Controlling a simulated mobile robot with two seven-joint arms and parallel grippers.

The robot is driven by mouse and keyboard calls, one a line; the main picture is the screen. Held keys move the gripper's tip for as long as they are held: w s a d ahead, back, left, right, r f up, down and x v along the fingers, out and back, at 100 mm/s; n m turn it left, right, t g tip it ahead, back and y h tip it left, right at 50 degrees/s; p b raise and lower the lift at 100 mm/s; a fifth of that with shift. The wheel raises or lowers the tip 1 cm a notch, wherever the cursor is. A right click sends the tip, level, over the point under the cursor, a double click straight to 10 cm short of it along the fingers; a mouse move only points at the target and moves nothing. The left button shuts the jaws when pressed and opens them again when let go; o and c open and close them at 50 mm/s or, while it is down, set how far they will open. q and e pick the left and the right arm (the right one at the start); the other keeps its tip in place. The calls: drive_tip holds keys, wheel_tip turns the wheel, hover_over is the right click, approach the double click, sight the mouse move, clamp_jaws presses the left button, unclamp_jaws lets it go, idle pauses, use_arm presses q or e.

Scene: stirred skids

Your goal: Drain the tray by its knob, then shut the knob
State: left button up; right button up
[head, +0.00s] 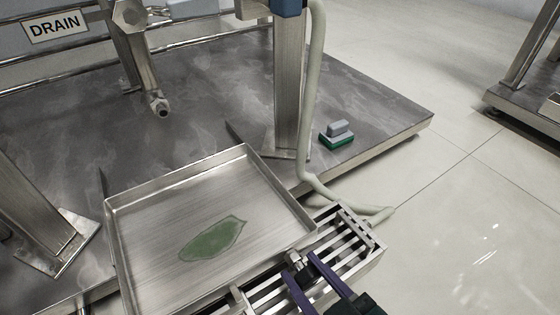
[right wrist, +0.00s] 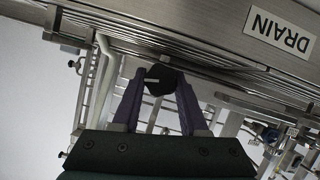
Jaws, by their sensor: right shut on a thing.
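The shallow steel tray (head: 270,185) lies in the lower middle of the head view, with a small green puddle (head: 212,240) on its floor. My right gripper (head: 310,272) is at the tray's near right side, by a slatted grate. In the right wrist view its two purple fingers (right wrist: 160,85) are shut on a dark round knob (right wrist: 160,74). A short pale line on the knob lies roughly level in that view. The knob is mostly hidden by the fingers in the head view. My left gripper is in neither view.
A slatted metal grate (head: 350,240) adjoins the tray. A pale hose (head: 312,100) runs down a steel post to the floor. A green and grey block (head: 337,135) sits on the platform. A DRAIN sign (head: 54,27) hangs upper left; another (right wrist: 279,31) shows in the wrist view. Open floor lies right.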

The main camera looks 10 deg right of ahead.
clamp_jaws()
drive_tip(key=shift+m+g+y, duration=0.3)
drive_tip(key=shift+m+y, duration=0.3)
drive_tip(key=shift+m, duration=0.4)
drive_tip(key=o, duration=0.9)
unclamp_jaws()
